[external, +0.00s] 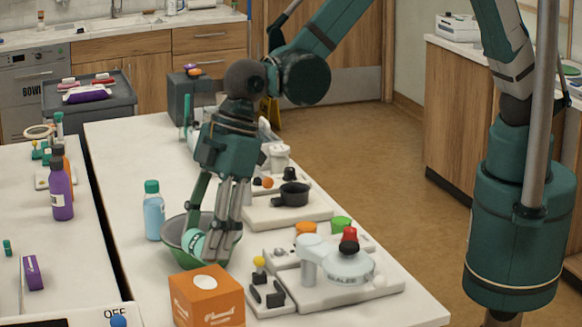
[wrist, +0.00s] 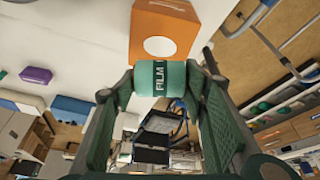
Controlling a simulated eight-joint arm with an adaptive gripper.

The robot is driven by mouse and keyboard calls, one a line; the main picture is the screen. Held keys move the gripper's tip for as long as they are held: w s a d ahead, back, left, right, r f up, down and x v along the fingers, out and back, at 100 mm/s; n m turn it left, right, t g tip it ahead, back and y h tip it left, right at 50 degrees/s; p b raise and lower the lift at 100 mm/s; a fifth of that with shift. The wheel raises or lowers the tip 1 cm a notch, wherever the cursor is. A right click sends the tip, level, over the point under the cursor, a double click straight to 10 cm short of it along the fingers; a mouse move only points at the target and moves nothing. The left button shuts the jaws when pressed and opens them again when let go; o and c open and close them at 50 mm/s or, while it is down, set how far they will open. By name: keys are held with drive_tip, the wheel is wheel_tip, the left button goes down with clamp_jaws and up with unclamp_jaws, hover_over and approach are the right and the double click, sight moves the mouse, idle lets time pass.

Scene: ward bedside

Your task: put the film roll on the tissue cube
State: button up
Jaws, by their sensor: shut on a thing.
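The film roll is a pale green and teal cylinder (external: 193,243); its dark band reading "FILM" shows in the wrist view (wrist: 160,82). My gripper (external: 208,243) is shut on it, one finger at each end in the wrist view (wrist: 160,92). In the external view the roll appears in front of the green bowl (external: 180,260); I cannot tell its exact height over the bowl. The orange tissue cube (external: 207,300) stands just in front of the bowl, with a round white opening on top. In the wrist view the cube (wrist: 178,20) lies just beyond the roll, apart from it.
A blue bottle (external: 153,215) stands left of the bowl. At right are a white device with a red knob (external: 349,262), a small joystick box (external: 266,290) and a black pot (external: 292,194) on a plate. A purple bottle (external: 61,190) stands on the left table, across a gap.

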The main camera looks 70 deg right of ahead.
sight(206, 262)
drive_tip(key=shift+f, duration=0.45)
drive_tip(key=shift+f, duration=2.05)
drive_tip(key=shift+f, duration=0.2)
drive_tip(key=o, duration=1)
drive_tip(key=shift+r, duration=0.25)
drive_tip(key=shift+v, duration=6)
